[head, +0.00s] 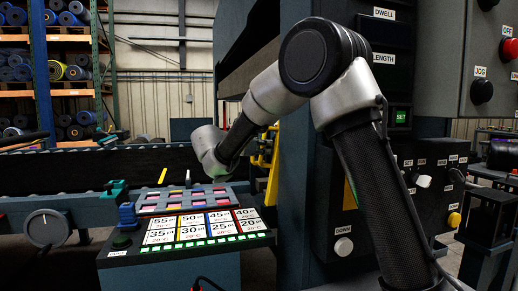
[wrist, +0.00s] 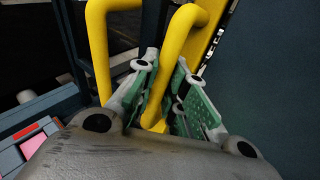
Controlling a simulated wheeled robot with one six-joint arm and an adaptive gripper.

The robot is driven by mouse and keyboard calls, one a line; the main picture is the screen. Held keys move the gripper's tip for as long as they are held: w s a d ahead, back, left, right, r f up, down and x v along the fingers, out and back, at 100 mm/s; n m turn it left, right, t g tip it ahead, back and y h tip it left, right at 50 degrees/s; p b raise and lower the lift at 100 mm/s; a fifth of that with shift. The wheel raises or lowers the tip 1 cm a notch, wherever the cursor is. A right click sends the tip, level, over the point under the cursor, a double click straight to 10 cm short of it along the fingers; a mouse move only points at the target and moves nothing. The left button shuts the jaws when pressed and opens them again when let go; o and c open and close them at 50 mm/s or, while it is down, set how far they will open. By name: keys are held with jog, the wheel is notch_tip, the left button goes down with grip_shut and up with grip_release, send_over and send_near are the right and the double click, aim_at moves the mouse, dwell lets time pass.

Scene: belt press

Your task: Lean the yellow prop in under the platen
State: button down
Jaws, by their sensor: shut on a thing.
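The yellow prop (wrist: 184,42) is a bent, round yellow bar in the wrist view, and its lower part passes between the finger pads. My gripper (wrist: 164,78) is shut on it, with green pads on both sides. In the head view, yellow parts (head: 268,150) show beside the dark press column, partly behind my forearm; I cannot tell which of them is the prop. My fingers are not clearly visible there. The heavy grey beam (head: 248,75) at the upper middle looks like the platen.
A control console (head: 185,225) with labelled tiles and coloured buttons stands in front. A dark conveyor belt (head: 70,172) runs behind it. The press column (head: 292,190) stands close on the right. A dark blue-grey panel (wrist: 265,70) is close to the gripper's right.

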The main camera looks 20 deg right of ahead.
jog(key=c, duration=1.5)
grip_release()
jog(key=shift+o, duration=0.2)
jog(key=v, duration=1.2)
